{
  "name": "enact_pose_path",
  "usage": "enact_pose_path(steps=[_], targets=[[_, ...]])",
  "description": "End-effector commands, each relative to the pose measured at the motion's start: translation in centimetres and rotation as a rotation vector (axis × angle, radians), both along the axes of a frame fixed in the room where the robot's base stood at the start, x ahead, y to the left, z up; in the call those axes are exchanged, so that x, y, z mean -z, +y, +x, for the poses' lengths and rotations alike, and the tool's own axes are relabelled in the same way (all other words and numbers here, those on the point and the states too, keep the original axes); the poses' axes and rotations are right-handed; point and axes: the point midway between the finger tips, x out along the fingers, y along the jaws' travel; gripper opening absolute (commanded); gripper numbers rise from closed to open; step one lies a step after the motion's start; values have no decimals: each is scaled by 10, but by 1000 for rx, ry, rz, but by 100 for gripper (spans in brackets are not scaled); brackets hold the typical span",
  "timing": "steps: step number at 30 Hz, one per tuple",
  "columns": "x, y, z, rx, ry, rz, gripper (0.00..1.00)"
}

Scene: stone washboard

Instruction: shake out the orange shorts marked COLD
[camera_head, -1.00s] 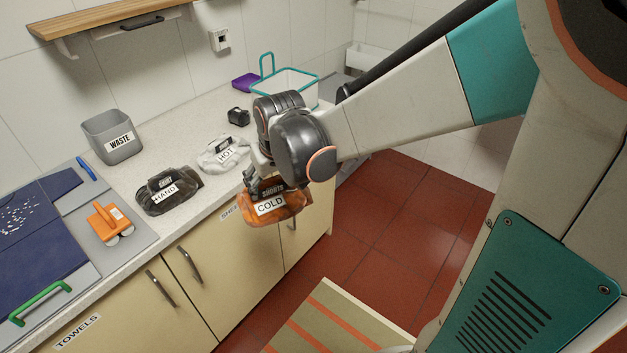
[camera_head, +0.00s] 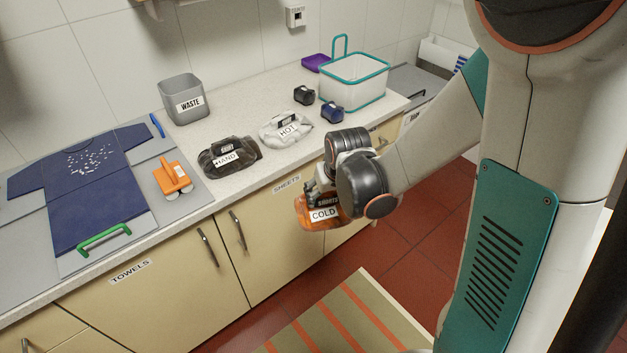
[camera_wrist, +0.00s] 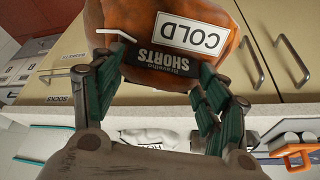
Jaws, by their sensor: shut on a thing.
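The orange shorts (camera_head: 312,213) hang bunched from my gripper (camera_head: 322,188) in front of the counter, over the floor near the SHEETS cupboard. Their white COLD label faces the head camera. In the wrist view, the orange shorts (camera_wrist: 172,70) show upside down, with the COLD label and a dark SHORTS tag. The green-padded fingers of my gripper (camera_wrist: 160,85) stand on either side of the tag end. The exact pinch point is partly hidden by my wrist in the head view.
On the counter (camera_head: 225,190) lie a dark HAND bundle (camera_head: 230,160) and a white HOT bundle (camera_head: 286,130). A WASTE bin (camera_head: 185,100), orange-handled tool (camera_head: 172,178), navy garment (camera_head: 90,190) and teal-rimmed basket (camera_head: 355,85) also stand or lie there. A striped mat (camera_head: 345,320) covers floor below.

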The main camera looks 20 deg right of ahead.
Motion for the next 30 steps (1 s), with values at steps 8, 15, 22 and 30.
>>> enact_pose_path(steps=[8, 15, 22, 30], targets=[[18, 0, 0, 0, -1, 0, 22], [-34, 0, -1, 0, 0, 0, 22], [-107, 0, -1, 0, 0, 0, 22], [-171, 0, -1, 0, 0, 0, 22]])
